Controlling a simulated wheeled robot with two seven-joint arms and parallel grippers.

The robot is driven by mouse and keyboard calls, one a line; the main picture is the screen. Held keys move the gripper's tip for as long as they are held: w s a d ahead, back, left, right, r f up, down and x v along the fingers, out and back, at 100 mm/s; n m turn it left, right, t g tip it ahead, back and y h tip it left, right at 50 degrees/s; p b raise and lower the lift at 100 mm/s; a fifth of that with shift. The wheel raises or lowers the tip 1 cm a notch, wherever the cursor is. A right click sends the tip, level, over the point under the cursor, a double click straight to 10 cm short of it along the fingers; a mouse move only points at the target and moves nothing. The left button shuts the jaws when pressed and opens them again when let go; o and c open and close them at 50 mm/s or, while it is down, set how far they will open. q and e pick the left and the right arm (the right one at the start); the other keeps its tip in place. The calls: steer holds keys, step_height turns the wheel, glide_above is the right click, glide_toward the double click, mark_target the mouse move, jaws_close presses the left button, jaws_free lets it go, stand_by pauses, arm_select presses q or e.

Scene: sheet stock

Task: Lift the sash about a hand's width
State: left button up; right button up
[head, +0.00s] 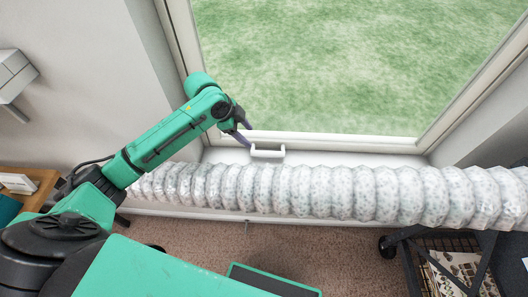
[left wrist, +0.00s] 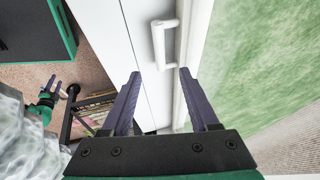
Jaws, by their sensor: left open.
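The window sash (head: 335,138) is a pale frame around glass, with green grass behind it. Its bottom rail looks down at the white sill. A white bar handle (head: 268,152) sits at the rail's lower left; in the left wrist view the handle (left wrist: 157,45) shows just beyond my fingertips. My left gripper (head: 247,134) is open and empty, just left of the handle in the head view. Its two purple fingers (left wrist: 160,74) are spread wide and apart from the handle. My right gripper (left wrist: 49,84) shows small at the left wrist view's left; its jaw state is unclear.
A thick white speckled ribbed tube (head: 320,192) runs across in front of the sill (head: 345,159), below my left forearm. A dark wheeled cart (head: 405,250) stands lower right, a wooden desk (head: 38,190) at the left. A white box (head: 12,72) is on the left wall.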

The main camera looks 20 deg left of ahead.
mark_target(266, 152)
arm_select(q)
steer(key=b+x, duration=0.2)
steer(key=x, duration=1.2)
steer(key=shift+d, duration=0.2)
jaws_close()
stand_by(0.7)
